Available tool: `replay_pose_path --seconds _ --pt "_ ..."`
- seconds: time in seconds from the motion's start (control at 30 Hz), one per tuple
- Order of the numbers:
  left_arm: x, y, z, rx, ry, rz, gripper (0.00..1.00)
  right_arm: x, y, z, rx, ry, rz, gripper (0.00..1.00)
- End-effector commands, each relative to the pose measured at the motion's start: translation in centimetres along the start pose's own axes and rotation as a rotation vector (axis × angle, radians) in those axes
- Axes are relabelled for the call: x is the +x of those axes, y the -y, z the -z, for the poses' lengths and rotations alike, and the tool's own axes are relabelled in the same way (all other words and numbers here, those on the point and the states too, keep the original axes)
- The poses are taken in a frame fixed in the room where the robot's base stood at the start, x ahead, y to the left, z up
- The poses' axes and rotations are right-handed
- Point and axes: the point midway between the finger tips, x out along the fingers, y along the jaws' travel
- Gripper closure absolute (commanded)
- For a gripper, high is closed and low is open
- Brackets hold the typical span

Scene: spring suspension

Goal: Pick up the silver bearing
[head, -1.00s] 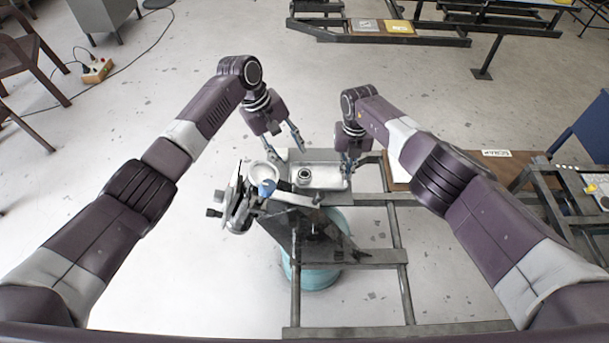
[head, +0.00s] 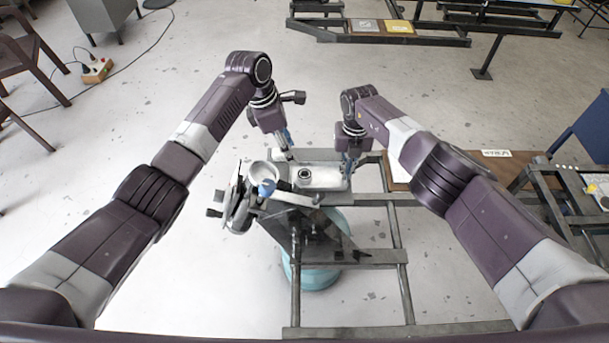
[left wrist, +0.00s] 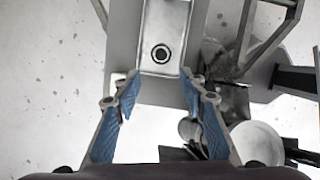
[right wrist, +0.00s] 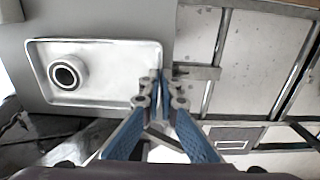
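The silver bearing (head: 304,174), a ring with a dark centre, lies in the left part of a shallow metal tray (head: 330,183). It also shows in the left wrist view (left wrist: 161,54) and in the right wrist view (right wrist: 67,73). My left gripper (head: 291,157) is near the tray's back left edge; in the left wrist view its blue-padded fingers (left wrist: 160,86) are spread with nothing between them, and the bearing appears beyond the tips. My right gripper (head: 348,172) is at the tray's right end, apart from the bearing; its fingers (right wrist: 160,80) are together, with no object visible between them.
A pale bowl (head: 262,172) and a blue-topped part stand left of the tray on a metal frame (head: 399,225). A teal drum (head: 318,276) is beneath. A brown board (head: 470,166) with a label lies to the right.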

Motion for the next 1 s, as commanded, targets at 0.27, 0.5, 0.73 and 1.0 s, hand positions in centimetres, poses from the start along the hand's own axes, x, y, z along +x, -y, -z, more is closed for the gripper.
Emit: replay_pose_path --seconds 0.27,0.5,0.73,1.0 --pt "4.7 0.1 -0.1 -0.002 -0.001 0.003 0.62 0.0 0.0 0.0 0.0 0.0 0.0 1.0" --pt "6.2 0.1 -0.1 0.001 -0.001 0.001 0.62 0.0 0.0 0.0 0.0 0.0 0.0 1.0" --pt "8.2 0.2 -0.6 0.0 -0.001 0.003 0.62 0.0 0.0 0.0 0.0 0.0 0.0 1.0" --pt "10.6 0.3 -0.8 0.0 0.0 0.004 0.62 0.0 0.0 0.0 0.0 0.0 0.0 1.0"
